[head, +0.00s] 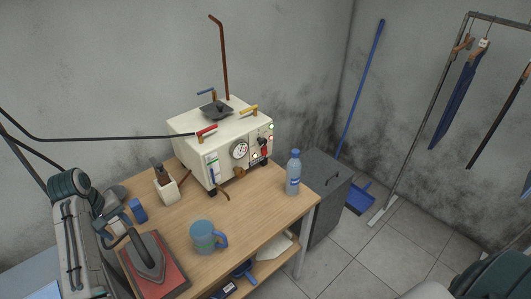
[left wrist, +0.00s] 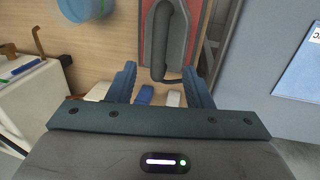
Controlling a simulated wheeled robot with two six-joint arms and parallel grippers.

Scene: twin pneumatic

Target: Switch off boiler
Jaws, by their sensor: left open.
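The boiler (head: 222,140) is a cream box at the back of the wooden table. Its front has a round gauge (head: 239,149), a red-and-black switch or knob (head: 264,147) and small lights on the right. Part of the boiler shows at the left of the left wrist view (left wrist: 38,105). My left gripper (left wrist: 160,86) is open and empty, over the table's left end, apart from the boiler. In the head view it (head: 112,205) is small and partly hidden. My right gripper is not in view.
An iron (head: 148,258) rests on a red pad (head: 172,270). A blue mug (head: 204,237), a water bottle (head: 293,173) and a cream holder (head: 166,188) stand on the table (head: 255,208).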

